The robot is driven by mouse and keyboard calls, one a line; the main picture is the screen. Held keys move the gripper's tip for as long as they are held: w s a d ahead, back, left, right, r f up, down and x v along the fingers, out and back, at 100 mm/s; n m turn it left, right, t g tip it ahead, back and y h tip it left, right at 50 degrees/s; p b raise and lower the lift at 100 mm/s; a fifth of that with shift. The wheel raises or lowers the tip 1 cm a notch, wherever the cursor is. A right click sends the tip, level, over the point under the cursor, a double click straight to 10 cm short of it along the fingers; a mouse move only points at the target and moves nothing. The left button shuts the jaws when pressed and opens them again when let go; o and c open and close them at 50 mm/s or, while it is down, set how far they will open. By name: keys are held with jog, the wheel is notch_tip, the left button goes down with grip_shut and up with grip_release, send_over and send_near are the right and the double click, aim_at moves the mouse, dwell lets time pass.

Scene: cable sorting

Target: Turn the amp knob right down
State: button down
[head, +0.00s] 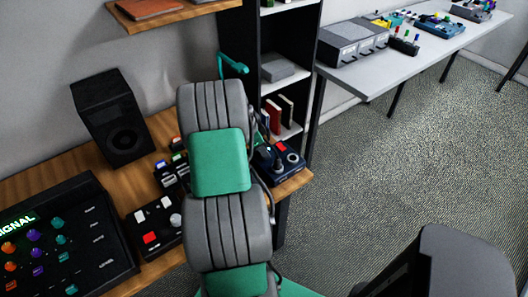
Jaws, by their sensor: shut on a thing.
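My gripper is not in view; my grey and green arm covers the middle of the picture and hides part of the desk behind it. No amp is plainly marked. A dark control box (143,223) with white and red buttons lies on the wooden desk left of my arm, and a round grey knob (176,220) shows at its right edge, close beside my arm. A black speaker (113,118) stands behind it against the wall. I cannot tell how any knob is turned.
A large black panel (98,268) with coloured knobs and a lit SIGNAL display fills the left. A dark device (290,160) with a red patch sits at the desk's right end. A dark shelf unit (304,60) stands behind. A white table (400,62) holds grey boxes.

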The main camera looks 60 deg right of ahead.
jog(key=n+b, duration=0.1)
jog(key=n, duration=0.1)
jog(key=n+t+b, duration=0.1)
jog(key=n, duration=0.1)
jog(key=shift+s+a+f+t+h, duration=0.2)
jog(key=shift+t+h, duration=0.1)
jog(key=shift+h, duration=0.1)
jog(key=n+t+b, duration=0.1)
jog(key=n, duration=0.3)
jog(key=shift+s, duration=0.1)
jog(key=n+t+b, duration=0.1)
jog(key=n+t, duration=0.1)
jog(key=n, duration=0.2)
jog(key=shift+s+n, duration=0.1)
jog(key=shift+n, duration=0.2)
jog(key=shift+s+n+t+y+b, duration=0.1)
jog(key=shift+n+t+y+b, duration=0.45)
jog(key=shift+n, duration=1.45)
jog(key=c, duration=1.5)
grip_release()
jog(key=shift+s+d, duration=0.1)
jog(key=o, duration=0.3)
jog(key=shift+r, duration=0.15)
jog(key=shift+o, duration=0.2)
